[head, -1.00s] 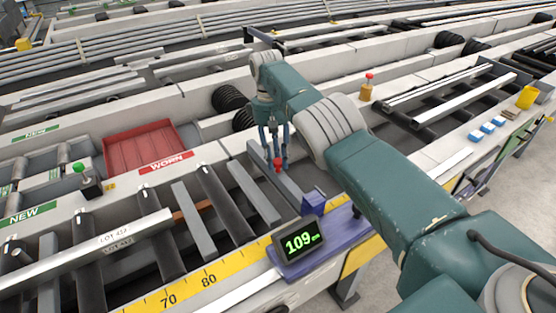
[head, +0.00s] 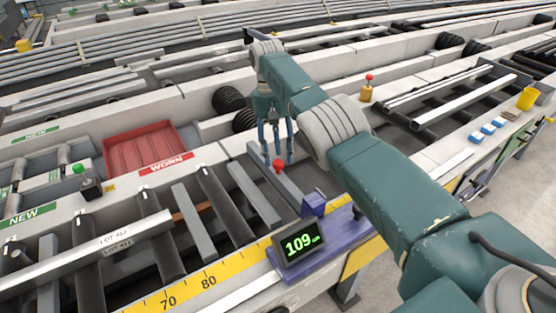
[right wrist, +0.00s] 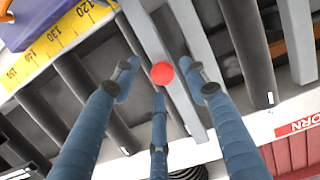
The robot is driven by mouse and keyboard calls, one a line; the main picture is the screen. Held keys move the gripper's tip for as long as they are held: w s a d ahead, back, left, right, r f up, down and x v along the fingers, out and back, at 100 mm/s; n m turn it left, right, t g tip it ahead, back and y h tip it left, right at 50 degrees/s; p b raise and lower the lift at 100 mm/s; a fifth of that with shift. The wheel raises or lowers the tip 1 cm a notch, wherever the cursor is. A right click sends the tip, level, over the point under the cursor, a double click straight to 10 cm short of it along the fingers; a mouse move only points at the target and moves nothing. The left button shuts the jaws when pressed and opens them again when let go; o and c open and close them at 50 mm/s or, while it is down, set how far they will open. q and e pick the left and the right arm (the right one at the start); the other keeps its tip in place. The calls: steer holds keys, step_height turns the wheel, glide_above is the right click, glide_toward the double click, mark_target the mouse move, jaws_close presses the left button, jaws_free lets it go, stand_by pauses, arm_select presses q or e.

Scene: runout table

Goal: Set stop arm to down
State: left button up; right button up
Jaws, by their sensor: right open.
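The stop arm (head: 291,188) is a grey bar with a red ball knob (head: 278,166), reaching back from the purple stop carriage (head: 318,245) across the roller table. In the right wrist view the stop arm (right wrist: 151,42) runs between my fingers, with its red knob (right wrist: 162,73) in the middle of them. My right gripper (head: 277,158) is open, its blue fingers spread above and around the knob. In the right wrist view the gripper (right wrist: 165,88) holds nothing, and I see no finger touching the knob. My left gripper is not in view.
A display (head: 299,243) reading 109 sits on the carriage. A yellow scale (head: 185,292) runs along the front edge. A long bar (head: 105,243) labelled LOT 412 lies on the rollers at left. A red WORN tray (head: 145,148) and a green button (head: 79,169) stand behind.

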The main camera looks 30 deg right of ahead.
step_height(320, 180, up, 7)
steer(key=shift+f, duration=0.15)
steer(key=shift+s+f, duration=0.1)
stand_by(0.5)
